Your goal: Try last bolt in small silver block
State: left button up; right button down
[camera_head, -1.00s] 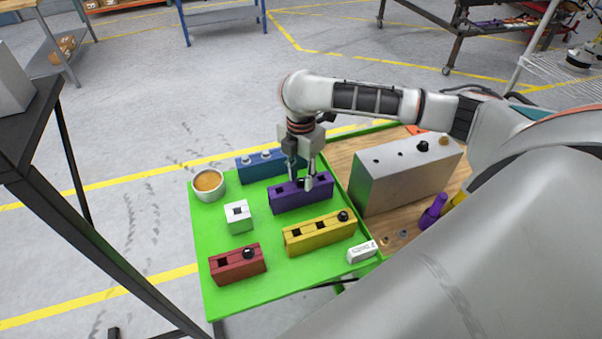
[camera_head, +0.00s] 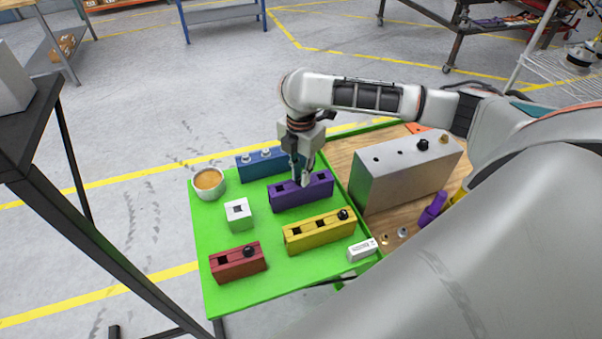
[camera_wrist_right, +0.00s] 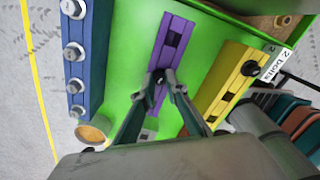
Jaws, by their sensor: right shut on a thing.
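The small silver block (camera_head: 238,222) sits on the green mat, left of the purple block, with a dark square hole in its top. In the right wrist view it shows partly between my fingers (camera_wrist_right: 149,131). My right gripper (camera_head: 303,184) reaches down to the middle of the purple block (camera_head: 287,201). Its fingertips (camera_wrist_right: 160,78) are shut on a black bolt (camera_wrist_right: 157,74) at that block's middle. Whether the bolt is still seated in its hole is hidden by the fingers. My left gripper is not in view.
A blue block (camera_head: 249,170) with silver bolts, a yellow block (camera_head: 318,238) and a red block (camera_head: 236,271), each with a black bolt, surround it. A cup (camera_head: 208,188) stands at the left edge. A large grey block (camera_head: 400,185) stands at right.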

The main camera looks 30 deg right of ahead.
jog(key=shift+r, duration=3.5)
